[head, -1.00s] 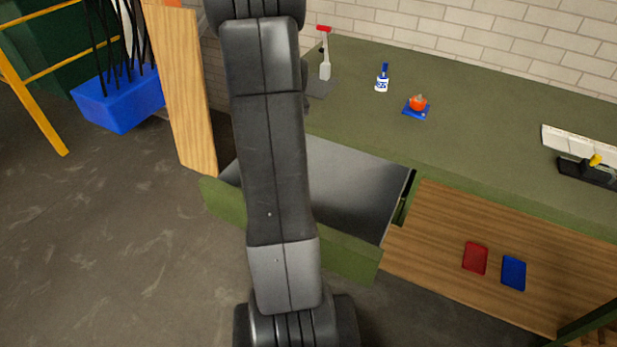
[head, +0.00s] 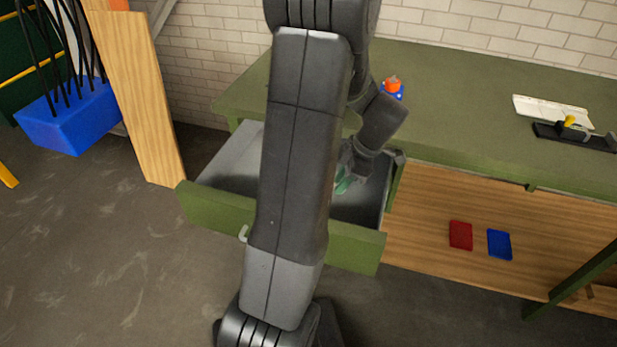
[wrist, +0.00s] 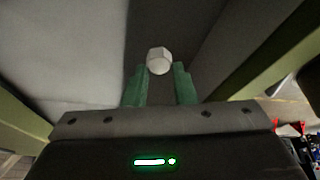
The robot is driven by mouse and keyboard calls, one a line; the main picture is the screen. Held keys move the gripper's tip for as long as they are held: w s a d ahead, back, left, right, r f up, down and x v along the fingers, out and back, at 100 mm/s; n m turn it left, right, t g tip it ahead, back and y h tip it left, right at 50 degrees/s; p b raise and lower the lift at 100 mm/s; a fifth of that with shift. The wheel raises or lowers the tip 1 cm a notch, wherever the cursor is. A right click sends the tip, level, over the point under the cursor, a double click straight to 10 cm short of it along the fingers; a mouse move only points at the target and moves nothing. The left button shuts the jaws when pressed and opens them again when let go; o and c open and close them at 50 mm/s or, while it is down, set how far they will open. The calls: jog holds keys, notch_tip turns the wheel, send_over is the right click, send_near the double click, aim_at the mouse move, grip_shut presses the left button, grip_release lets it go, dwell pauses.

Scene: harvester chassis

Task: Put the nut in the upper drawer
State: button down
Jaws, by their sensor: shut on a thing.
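The nut (wrist: 159,61) is a small pale hexagonal piece held between the green fingertips of my gripper (wrist: 160,72) in the wrist view. In the head view my gripper (head: 344,180) points down into the open upper drawer (head: 345,245), which has a green front and a grey interior. The drawer's grey floor lies beyond the nut in the wrist view. I cannot tell how far the nut is above that floor. In the head view the nut is not discernible, and my arm hides the middle of the drawer.
The green workbench top (head: 470,110) carries an orange-red object (head: 392,85) and a black tool with a yellow knob (head: 570,128). A red tray (head: 460,235) and a blue tray (head: 499,244) lie on the wooden lower shelf. A wooden board (head: 137,95) stands left of the drawer.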

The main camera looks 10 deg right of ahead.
jog(key=shift+n+g, duration=0.4)
jog(key=shift+n, duration=0.4)
jog(key=s+f, duration=0.1)
jog(key=f, duration=0.1)
jog(key=s+f, duration=0.1)
jog(key=f, duration=0.1)
jog(key=s+d+f, duration=0.1)
jog(key=f, duration=0.1)
jog(key=shift+s+d, duration=0.1)
jog(key=shift+f, duration=2.35)
jog(key=shift+f, duration=0.15)
jog(key=c, duration=1.2)
grip_release()
jog(key=shift+r, duration=0.3)
jog(key=v, duration=1.1)
jog(key=shift+d+r, duration=0.25)
jog(key=shift+r, duration=0.05)
